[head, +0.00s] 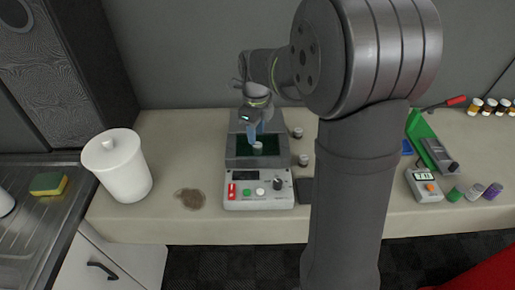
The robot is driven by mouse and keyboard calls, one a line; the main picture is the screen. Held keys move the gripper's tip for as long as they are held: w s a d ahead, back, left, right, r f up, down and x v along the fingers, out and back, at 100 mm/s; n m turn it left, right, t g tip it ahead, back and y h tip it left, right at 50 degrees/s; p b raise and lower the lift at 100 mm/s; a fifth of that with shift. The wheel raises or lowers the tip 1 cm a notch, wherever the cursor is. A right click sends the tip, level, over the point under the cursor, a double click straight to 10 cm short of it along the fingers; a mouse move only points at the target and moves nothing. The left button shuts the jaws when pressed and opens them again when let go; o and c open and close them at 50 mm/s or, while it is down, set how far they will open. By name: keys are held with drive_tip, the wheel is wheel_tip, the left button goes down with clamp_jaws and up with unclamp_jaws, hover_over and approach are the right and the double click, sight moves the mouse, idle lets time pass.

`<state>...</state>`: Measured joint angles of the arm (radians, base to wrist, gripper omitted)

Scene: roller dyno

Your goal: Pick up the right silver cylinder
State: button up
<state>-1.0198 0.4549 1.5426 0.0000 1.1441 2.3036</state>
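The grey roller dyno (260,203) stands on the bench, with a dark green bed and a front panel of buttons and a knob. A small pale silver cylinder (258,147) is at the dyno's bed, just below my gripper (252,136). Two more small silver cylinders stand on the bench right of the dyno, one farther back (298,132) and one nearer (304,160). My gripper points down over the bed with bluish fingers. Its fingers are too small to tell whether they are open or touch the cylinder below.
A white lidded canister (118,170) and brown round mat (190,198) are left. A dark pad (305,191) lies right of the dyno. A sponge (48,184) lies far left.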

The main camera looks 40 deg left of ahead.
sight(257, 144)
drive_tip(key=shift+d+f, duration=0.2)
drive_tip(key=shift+f, duration=2.55)
drive_tip(key=c, duration=0.8)
